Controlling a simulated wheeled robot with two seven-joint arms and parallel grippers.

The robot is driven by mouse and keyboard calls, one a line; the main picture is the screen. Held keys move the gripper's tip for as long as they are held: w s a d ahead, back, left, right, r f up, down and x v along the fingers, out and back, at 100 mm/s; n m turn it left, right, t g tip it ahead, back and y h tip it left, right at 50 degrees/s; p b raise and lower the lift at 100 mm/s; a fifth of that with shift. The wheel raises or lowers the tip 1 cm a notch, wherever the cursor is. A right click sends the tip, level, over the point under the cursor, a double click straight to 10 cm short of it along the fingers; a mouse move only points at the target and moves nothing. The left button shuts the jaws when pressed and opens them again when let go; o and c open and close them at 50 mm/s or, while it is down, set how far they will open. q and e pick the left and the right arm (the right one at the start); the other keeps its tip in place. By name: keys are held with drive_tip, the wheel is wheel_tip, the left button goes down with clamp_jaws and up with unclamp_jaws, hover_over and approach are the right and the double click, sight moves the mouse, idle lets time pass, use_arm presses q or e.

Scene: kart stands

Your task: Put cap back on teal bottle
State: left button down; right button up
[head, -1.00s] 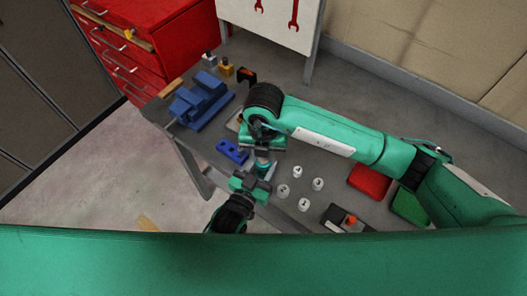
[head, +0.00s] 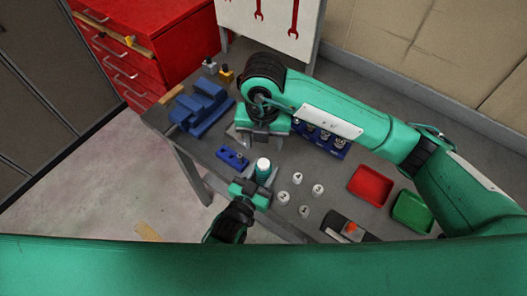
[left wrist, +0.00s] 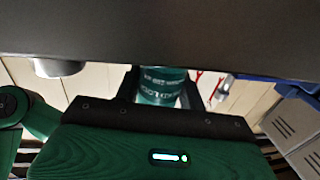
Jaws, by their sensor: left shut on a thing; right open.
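The teal bottle (head: 263,177) stands upright near the table's front edge, with a white cap (head: 263,164) on its top; I cannot tell how tightly it sits. My left gripper (head: 258,187) is shut on the bottle from the front. In the left wrist view, the bottle (left wrist: 162,88) shows with pale lettering between my left fingers, and its top is out of sight. My right gripper (head: 262,138) is open and apart from the bottle, behind it over the table. Its fingertips are partly hidden.
Several white numbered pieces (head: 297,178) stand right of the bottle. A blue holed block (head: 232,157) lies to its left, a blue vise (head: 205,105) farther back. A blue rack (head: 322,140), red tray (head: 370,184), green tray (head: 412,211) and dark box (head: 345,228) are to the right.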

drive_tip(key=shift+r, duration=1.55)
use_arm(q)
drive_tip(key=c, duration=0.7)
unclamp_jaws()
drive_tip(key=shift+c, duration=0.2)
drive_tip(key=shift+s, duration=0.1)
drive_tip(key=shift+s+a+f, duration=0.1)
drive_tip(key=shift+s+a, duration=0.05)
drive_tip(key=shift+s, duration=0.1)
use_arm(e)
wheel_tip(320, 180, down, 4)
drive_tip(key=b, duration=0.3)
drive_tip(key=shift+r, duration=0.2)
use_arm(q)
drive_tip(key=v, duration=1.3)
drive_tip(key=shift+b, duration=0.4)
use_arm(e)
drive_tip(key=shift+f, duration=0.1)
use_arm(q)
drive_tip(key=shift+s, duration=0.1)
